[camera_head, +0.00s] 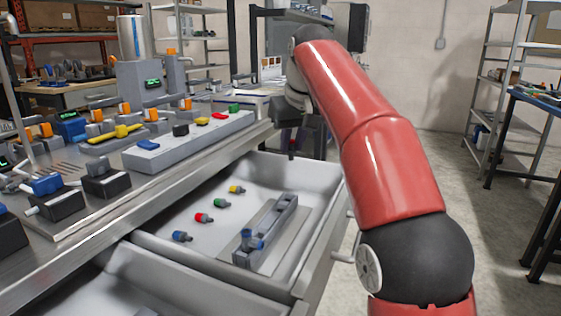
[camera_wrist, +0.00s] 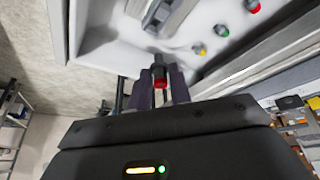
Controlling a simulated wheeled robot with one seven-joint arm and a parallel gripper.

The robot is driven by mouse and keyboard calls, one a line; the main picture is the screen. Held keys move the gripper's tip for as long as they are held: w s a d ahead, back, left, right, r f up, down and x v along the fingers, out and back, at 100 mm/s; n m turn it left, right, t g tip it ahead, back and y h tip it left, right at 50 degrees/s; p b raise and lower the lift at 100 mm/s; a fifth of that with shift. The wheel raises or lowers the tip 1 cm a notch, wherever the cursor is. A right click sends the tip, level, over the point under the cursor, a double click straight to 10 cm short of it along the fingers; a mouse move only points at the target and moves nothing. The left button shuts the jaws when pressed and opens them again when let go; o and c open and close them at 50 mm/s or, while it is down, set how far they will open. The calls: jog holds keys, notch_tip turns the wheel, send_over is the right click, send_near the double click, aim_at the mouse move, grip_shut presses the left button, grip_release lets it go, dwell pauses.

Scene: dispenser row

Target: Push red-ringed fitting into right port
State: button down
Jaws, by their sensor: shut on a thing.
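My gripper (camera_wrist: 160,88) is shut on a dark fitting with a red ring (camera_wrist: 160,80), seen between the fingertips in the wrist view. In the head view my gripper (camera_head: 291,140) hangs above the far end of a pale drawer, partly hidden by my arm. A grey port block (camera_head: 266,229) lies in the drawer, with blue parts at its near end. It also shows at the top of the wrist view (camera_wrist: 172,14). The held fitting is apart from the block. I cannot make out its individual ports or which is the right one.
Loose yellow (camera_head: 236,189), green (camera_head: 221,203), red (camera_head: 204,217) and blue (camera_head: 182,236) fittings lie left of the block. The drawer's walls (camera_head: 325,235) surround them. A cluttered workbench (camera_head: 170,180) stands left, with a strip of coloured parts near its edge.

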jog(key=b+x, duration=0.1)
jog(key=x, duration=0.2)
jog(key=s+b+x, duration=0.1)
jog(key=x, duration=0.3)
jog(key=b+x, duration=0.2)
jog(key=x, duration=0.2)
jog(key=shift+s+d+f, duration=0.15)
jog(key=shift+d+f, duration=0.25)
jog(key=shift+s+r, duration=0.1)
dwell(0.5)
